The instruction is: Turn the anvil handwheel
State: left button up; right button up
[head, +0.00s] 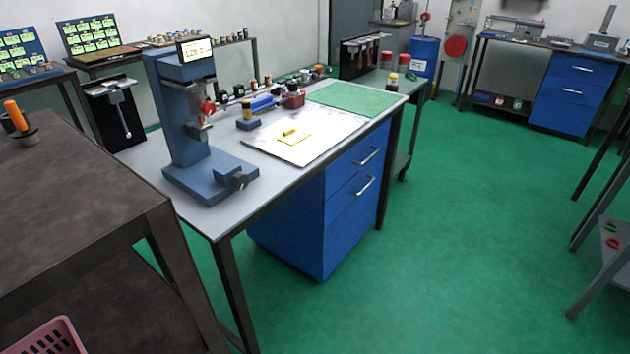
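A blue bench instrument (184,130) with a C-shaped frame stands upright on the left part of a grey-topped workbench (145,150). A lit display (195,49) with a reading is on its top. A red part (208,107) and a metal spindle are in the frame's gap. A small dark part (239,181) sits at the front right of its base; I cannot tell whether this is the anvil handwheel. Neither of my grippers is in view.
Blue drawers (345,200) are under the workbench. A white sheet with a yellow item (292,137) and a green mat (352,98) lie on top. Green floor (450,220) is clear at right.

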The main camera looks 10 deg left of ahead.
aim_at(240, 180)
jog(key=z, duration=0.7)
jog(key=i, duration=1)
jog(key=u, duration=2.6)
